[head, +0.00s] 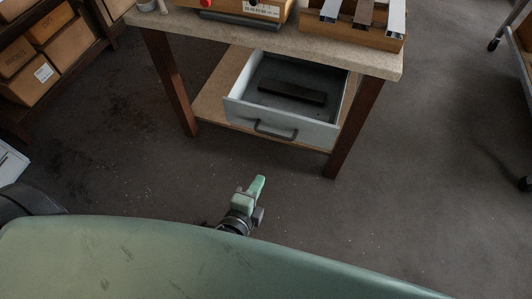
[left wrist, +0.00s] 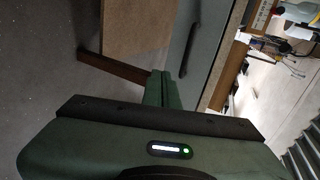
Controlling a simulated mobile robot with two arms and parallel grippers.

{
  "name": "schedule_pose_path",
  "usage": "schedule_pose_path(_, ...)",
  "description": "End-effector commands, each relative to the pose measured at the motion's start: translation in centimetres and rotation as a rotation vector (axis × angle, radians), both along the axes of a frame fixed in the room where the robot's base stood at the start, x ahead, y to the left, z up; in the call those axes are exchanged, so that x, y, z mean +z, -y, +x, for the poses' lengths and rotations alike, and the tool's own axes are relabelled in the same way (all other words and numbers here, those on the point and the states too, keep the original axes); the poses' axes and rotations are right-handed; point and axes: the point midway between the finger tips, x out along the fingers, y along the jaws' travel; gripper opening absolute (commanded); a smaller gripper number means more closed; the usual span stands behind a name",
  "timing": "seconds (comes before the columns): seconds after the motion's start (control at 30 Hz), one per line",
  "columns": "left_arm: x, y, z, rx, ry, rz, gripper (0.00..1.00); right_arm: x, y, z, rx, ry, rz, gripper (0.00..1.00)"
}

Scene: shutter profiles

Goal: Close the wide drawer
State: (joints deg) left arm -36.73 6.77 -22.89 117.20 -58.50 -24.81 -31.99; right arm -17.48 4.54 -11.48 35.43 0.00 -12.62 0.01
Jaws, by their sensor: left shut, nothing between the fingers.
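The wide drawer (head: 310,128) stands pulled out under the workbench, its light grey front facing me and its inside showing. A dark bar-shaped handle (head: 275,132) is on its front. A dark flat block (head: 292,93) lies inside. In the left wrist view the drawer front (left wrist: 218,45) and handle (left wrist: 190,48) show at the upper right, beyond the fingers. My left gripper (head: 259,184) is shut and empty, in front of the drawer and apart from it. Its green fingers also show in the left wrist view (left wrist: 160,86). My right gripper is not in view.
The workbench (head: 225,38) has brown legs and a lower shelf (head: 212,98). A tray with profiles (head: 350,30) and a box (head: 265,8) stand on top. Shelves with cardboard boxes (head: 28,85) are at left, a cart (head: 520,60) at right. The floor before the drawer is clear.

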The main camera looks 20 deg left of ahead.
Motion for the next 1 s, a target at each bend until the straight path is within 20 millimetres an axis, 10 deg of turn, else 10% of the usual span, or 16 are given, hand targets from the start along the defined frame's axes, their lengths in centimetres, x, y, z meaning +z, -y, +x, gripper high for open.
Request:
schedule_pose_path(0.17, 2.3, -0.1, 0.7, -0.006, 0.047, 0.033, 0.00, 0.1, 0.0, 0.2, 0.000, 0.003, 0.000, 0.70)
schedule_pose_path(1.0, -0.6, 0.5, 13.3, -0.005, 0.044, 0.029, 0.00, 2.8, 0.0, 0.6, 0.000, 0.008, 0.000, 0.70)
